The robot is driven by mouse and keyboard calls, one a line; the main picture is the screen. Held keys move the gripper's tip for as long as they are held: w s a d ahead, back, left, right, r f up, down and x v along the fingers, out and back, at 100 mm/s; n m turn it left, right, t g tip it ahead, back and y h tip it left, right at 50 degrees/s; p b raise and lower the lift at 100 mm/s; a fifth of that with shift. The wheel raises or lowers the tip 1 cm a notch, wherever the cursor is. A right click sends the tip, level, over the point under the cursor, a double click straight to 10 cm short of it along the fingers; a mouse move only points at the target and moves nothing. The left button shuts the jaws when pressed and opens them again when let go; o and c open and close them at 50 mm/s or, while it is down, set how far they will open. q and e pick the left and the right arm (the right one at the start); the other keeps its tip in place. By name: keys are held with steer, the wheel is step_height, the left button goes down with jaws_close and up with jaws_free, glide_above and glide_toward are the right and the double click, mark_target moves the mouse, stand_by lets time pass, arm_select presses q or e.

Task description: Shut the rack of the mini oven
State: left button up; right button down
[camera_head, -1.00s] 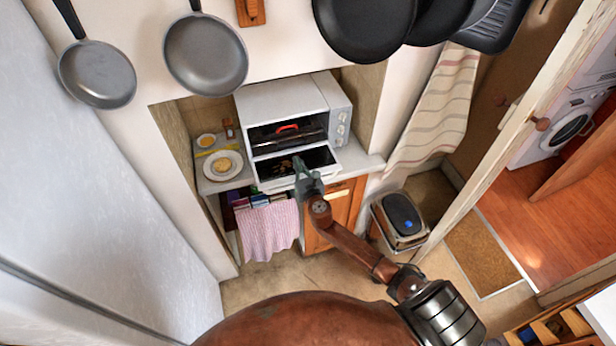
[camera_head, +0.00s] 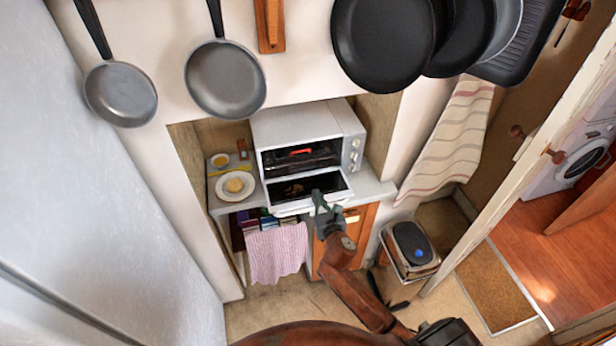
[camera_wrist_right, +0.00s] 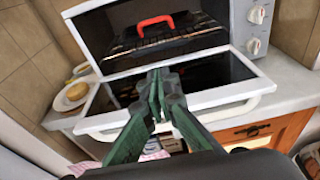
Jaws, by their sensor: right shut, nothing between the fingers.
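The mini oven (camera_head: 295,122) is a white box on the counter, with its door (camera_head: 290,206) folded down flat in front. Inside the cavity the dark wire rack (camera_wrist_right: 205,38) shows in the wrist view. How far out the rack sits is hard to tell. My right gripper (camera_head: 318,193) is shut and empty over the lowered door, near its front edge; its fingers (camera_wrist_right: 158,75) point toward the cavity. My left gripper is not in view.
A plate with food (camera_head: 235,186) and a small bowl stand left of the oven. A pink striped towel (camera_head: 277,253) hangs below the counter. A pedal bin (camera_head: 411,250) stands on the floor to the right. Pans hang on the wall above.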

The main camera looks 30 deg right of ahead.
mark_target(305, 169)
steer(key=x, duration=1.4)
steer(key=b+x, duration=0.2)
steer(key=x, duration=0.2)
steer(key=shift+w+d+r+b, duration=0.1)
steer(key=shift+w+d+b, duration=0.1)
steer(key=shift+b, duration=0.1)
steer(key=shift+r, duration=0.35)
